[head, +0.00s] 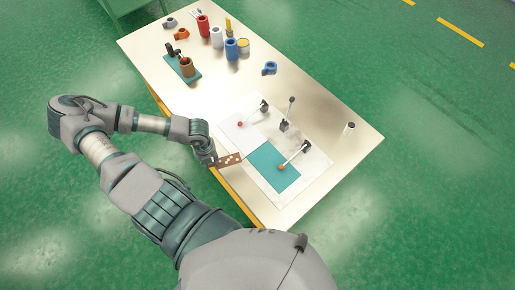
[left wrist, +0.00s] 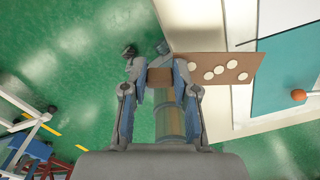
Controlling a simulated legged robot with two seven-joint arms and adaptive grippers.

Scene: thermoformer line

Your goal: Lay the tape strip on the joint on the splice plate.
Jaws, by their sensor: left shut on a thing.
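The tape strip (head: 231,159) is brown with several pale round spots. My left gripper (head: 214,162) is shut on one end of it, beside the table's near left edge. In the left wrist view the strip (left wrist: 221,69) reaches out to the right from between the fingers (left wrist: 160,76). The splice plate (head: 316,163) is pale and lies on the table. On it a white sheet (head: 236,129) and a teal sheet (head: 270,170) meet at a joint. The strip's free end is close to the sheets' left side; its height above the plate is unclear. My right gripper is out of view.
Lever clamps stand along the plate's right side, one with a red knob (head: 240,124) and one with an orange knob (head: 282,167). A small cylinder (head: 349,128) stands at the table's right. Spools, cans and a teal tray (head: 175,64) stand toward the far end.

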